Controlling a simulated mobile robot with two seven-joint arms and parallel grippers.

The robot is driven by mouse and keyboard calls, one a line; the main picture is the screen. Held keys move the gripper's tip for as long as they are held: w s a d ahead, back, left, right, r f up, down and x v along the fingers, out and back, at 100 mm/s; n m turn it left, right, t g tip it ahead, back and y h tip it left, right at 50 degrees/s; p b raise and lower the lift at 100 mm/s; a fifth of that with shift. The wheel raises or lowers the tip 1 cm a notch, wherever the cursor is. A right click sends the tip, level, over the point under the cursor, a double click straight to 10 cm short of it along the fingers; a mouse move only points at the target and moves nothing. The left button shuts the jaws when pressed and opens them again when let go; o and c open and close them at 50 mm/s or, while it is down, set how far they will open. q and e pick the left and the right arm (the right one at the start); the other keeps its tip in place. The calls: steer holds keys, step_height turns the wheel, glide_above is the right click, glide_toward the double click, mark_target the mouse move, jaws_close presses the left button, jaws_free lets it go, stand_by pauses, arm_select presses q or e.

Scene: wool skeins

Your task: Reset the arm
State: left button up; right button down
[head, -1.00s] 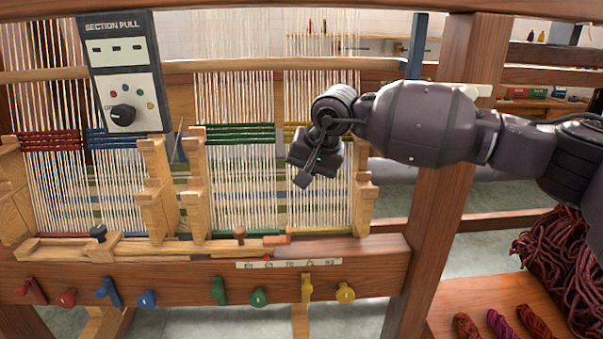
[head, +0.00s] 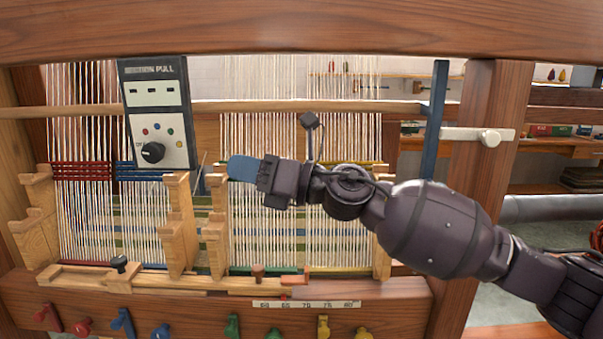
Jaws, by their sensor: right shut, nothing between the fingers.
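My right arm (head: 435,228) comes in from the lower right and reaches left across the front of the loom. My right gripper (head: 243,169) points left, shut and empty, with a blue piece showing at its tip. It is in front of the white warp threads (head: 330,215), just right of the wooden uprights (head: 214,225). I cannot tell whether it touches the threads. My left gripper is not in view.
A grey panel with a dial (head: 157,115) hangs at the upper left. A wooden top beam (head: 300,28) and a thick right post (head: 490,160) frame the loom. Coloured pegs (head: 123,322) line the lower beam (head: 210,302). Shelves stand behind at the right.

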steer(key=s+d+f+n+t+h, duration=0.1)
steer(key=d+f+n+t+h, duration=0.6)
steer(key=d+f+n, duration=0.75)
steer(key=s+d+f+n+t+h, duration=0.1)
steer(key=d+f+n+t+h, duration=0.55)
steer(key=f+n, duration=0.95)
steer(key=s+d+f+m+g+h, duration=0.1)
steer(key=s+d+f+g+h, duration=0.1)
steer(key=s+d+f, duration=0.3)
steer(key=s+d+f+m+g+h+p, duration=0.1)
steer(key=s+d+f, duration=0.4)
steer(key=s, duration=0.8)
steer(key=s+d+f+m+g+h, duration=0.2)
steer(key=s+d+f, duration=0.3)
steer(key=s+f, duration=0.4)
steer(key=shift+s+d+f+g+h+p, duration=0.15)
steer(key=shift+s+f+g+h+p, duration=0.2)
steer(key=shift+h, duration=0.3)
steer(key=c, duration=1.8)
jaws_free()
steer(key=shift+r, duration=0.1)
steer(key=shift+c, duration=0.2)
